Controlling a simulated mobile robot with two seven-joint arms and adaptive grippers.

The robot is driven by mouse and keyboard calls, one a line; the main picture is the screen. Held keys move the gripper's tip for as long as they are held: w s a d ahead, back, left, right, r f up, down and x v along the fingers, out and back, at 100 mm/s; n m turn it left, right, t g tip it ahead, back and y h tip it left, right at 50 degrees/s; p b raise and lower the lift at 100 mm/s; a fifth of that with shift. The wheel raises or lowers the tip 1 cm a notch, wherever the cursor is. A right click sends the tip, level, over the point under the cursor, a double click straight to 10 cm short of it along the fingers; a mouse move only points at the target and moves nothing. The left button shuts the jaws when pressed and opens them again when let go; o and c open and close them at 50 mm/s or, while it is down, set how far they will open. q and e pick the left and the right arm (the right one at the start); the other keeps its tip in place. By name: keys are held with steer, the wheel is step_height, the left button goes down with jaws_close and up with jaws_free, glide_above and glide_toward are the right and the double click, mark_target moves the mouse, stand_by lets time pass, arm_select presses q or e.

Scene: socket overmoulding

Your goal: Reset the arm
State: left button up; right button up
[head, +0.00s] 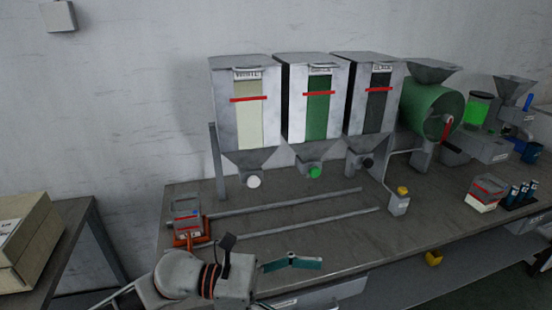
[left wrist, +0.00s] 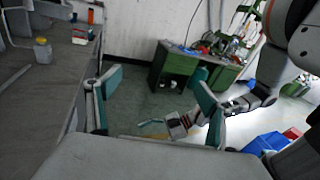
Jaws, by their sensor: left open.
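My left arm comes in at the bottom of the head view. My left gripper (head: 292,262) is over the front edge of the grey workbench (head: 340,240), its teal fingers pointing right. In the left wrist view my left gripper (left wrist: 158,105) has its two teal fingers wide apart with nothing between them. My right arm also shows there, reaching in from the upper right. Its gripper (left wrist: 155,125) is small and far off, and its opening is unclear. I see nothing held in it.
Three hoppers (head: 315,100) stand at the back of the bench. A green drum machine (head: 430,110) stands right. The left wrist view shows a green desk (left wrist: 200,70) and blue bins (left wrist: 270,143) on the floor.

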arm_select(q)
steer(key=w+a+f+n+t+y, duration=0.25)
steer(key=a+n+t, duration=0.3)
steer(key=n, duration=0.55)
steer(key=w+a+f+n+t+y, duration=0.2)
steer(key=w+a+f+n+t, duration=0.3)
steer(key=n, duration=0.6)
steer(key=w+a+f+n+t+y, duration=0.25)
steer(key=n+t, duration=0.45)
steer(key=n, duration=0.4)
steer(key=s+a+f+n+g+y, duration=0.2)
steer(key=s+a+f+n, duration=0.3)
steer(key=f, duration=0.3)
steer(key=s+a+f+n+g+y, duration=0.2)
steer(key=s+a+f+n, duration=0.3)
steer(key=f, duration=0.4)
steer(key=s+a+f+n+g+y, duration=0.2)
steer(key=s+a+f+n+y, duration=0.2)
steer(key=f, duration=0.5)
steer(key=s+a+n, duration=0.1)
steer(key=a+n, duration=0.1)
steer(key=shift+s+n+y, duration=0.3)
steer(key=shift+s, duration=0.1)
arm_select(e)
steer(key=shift+w, duration=0.1)
arm_select(q)
steer(key=shift+r, duration=0.1)
arm_select(e)
steer(key=shift+a, duration=0.3)
